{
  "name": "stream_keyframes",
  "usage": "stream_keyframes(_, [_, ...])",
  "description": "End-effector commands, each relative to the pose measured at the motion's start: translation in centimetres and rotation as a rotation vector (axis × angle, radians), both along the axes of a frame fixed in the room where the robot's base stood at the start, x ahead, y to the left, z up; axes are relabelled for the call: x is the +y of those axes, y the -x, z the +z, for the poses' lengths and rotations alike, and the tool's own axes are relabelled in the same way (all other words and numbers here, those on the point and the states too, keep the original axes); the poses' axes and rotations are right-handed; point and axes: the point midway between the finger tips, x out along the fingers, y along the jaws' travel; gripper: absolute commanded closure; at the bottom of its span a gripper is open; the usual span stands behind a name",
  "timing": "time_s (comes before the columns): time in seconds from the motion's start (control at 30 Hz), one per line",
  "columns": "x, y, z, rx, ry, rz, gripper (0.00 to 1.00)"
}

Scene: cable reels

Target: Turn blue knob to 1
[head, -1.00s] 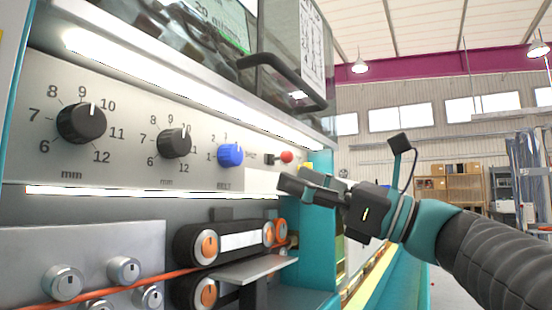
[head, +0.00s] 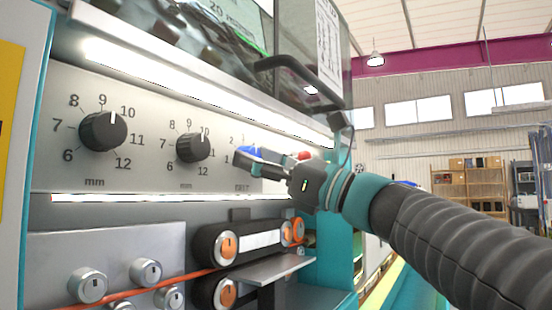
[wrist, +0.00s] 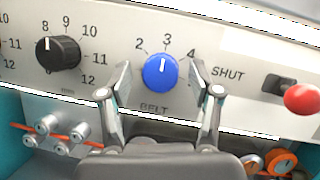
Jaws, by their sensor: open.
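The blue knob (wrist: 160,74) sits on the pale panel above the word BELT. Its white pointer line points at about 3. The marks 2, 3 and 4 show in the wrist view; the 1 is not visible there, near my left finger. My gripper (wrist: 161,82) is open, with one finger on each side of the knob and a gap showing on both sides. In the head view my gripper (head: 247,157) is at the panel and partly covers the blue knob (head: 249,149).
A black knob (wrist: 58,53) is left of the blue one; another black dial (head: 103,131) is farther left. A red-tipped SHUT lever (wrist: 301,98) is close on the right. Below are rollers (head: 227,245), an orange cable and silver knobs (head: 88,285).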

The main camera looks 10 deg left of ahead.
Motion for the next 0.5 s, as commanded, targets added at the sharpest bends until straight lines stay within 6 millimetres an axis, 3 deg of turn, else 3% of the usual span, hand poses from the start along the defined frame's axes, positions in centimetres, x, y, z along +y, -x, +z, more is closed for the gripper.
stream_keyframes(0.13, [-0.01,0.00,-0.03,0.000,0.000,0.000,0.37])
stream_keyframes(0.37, [-0.02,0.00,-0.03,0.000,0.000,0.000,0.94])
stream_keyframes(0.5, [-0.18,0.01,-0.04,0.000,0.000,0.001,0.97])
